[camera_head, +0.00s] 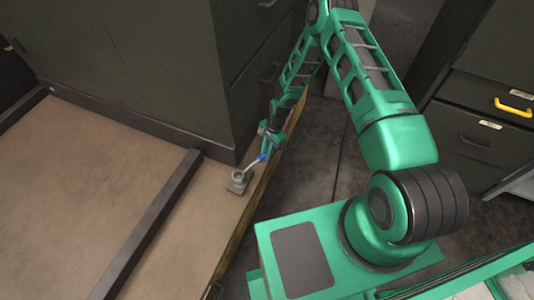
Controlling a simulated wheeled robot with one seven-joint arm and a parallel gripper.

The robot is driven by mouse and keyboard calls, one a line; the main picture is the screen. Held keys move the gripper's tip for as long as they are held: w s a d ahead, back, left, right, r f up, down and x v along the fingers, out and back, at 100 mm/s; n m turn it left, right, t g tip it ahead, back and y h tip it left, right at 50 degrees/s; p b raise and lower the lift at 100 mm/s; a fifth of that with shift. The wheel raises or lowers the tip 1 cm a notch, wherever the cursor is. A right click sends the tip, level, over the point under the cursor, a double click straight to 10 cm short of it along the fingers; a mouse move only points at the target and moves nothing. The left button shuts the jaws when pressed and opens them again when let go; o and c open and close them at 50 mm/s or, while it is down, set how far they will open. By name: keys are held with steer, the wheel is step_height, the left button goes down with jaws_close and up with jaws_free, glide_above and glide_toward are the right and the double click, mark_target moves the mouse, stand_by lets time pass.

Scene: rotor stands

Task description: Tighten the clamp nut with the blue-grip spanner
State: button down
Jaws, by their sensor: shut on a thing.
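The blue-grip spanner (260,158) is held in my gripper (265,150), which is shut on its blue grip. A round, ring-like part, perhaps the clamp nut (238,175), shows on top of the clamp. The spanner's head is at or very near this part, but I cannot tell whether it sits around the nut or only beside it. The far end is too small to make out clearly.
A dark cabinet (165,75) rises just behind the clamp. A dark rail (152,222) crosses the wooden surface to its left. The surface's edge (232,246) is close on the right, with open floor (315,165) beyond. Drawers with a yellow handle (513,107) stand at the right.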

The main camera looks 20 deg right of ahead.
steer(key=shift+f, duration=1.7)
stand_by(1.2)
steer(key=shift+s, duration=0.15)
stand_by(0.4)
steer(key=s+m+t, duration=0.1)
steer(key=s+m, duration=0.6)
steer(key=s, duration=0.2)
steer(key=shift+s+d+t, duration=0.35)
steer(key=shift+d+t, duration=0.05)
steer(key=shift+d, duration=0.05)
steer(key=shift+w, duration=0.15)
steer(key=shift+w+d+f+n, duration=0.15)
steer(key=shift+w+n, duration=0.25)
steer(key=shift+w, duration=0.35)
steer(key=shift+r, duration=0.2)
